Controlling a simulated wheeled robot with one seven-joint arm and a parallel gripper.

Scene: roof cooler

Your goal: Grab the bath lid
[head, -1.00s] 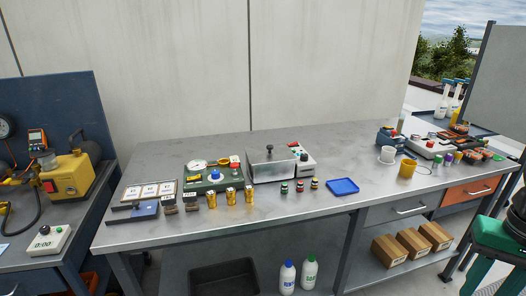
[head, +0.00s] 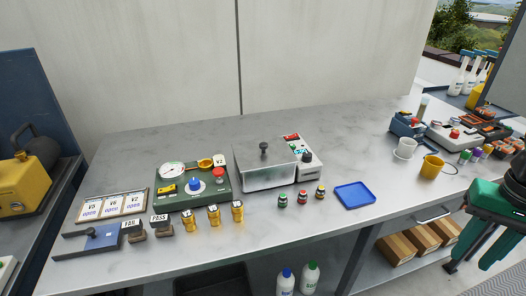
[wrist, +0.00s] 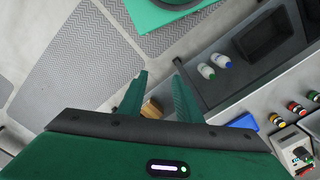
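The bath (head: 268,178) is a steel box on the bench, with its lid (head: 264,158) on top and a dark knob standing up from the lid's middle. A control unit with a red switch is joined to its right side. My gripper (head: 492,256) is at the right edge of the head view, well to the right of the bath and apart from it. In the wrist view my gripper (wrist: 160,85) has its two green fingers spread, with nothing between them. The lid cannot be made out in the wrist view.
Three small capped vials (head: 302,197) and a blue tray (head: 355,195) stand right of the bath's front. A green gauge station (head: 190,184) and several brass cylinders are to its left.

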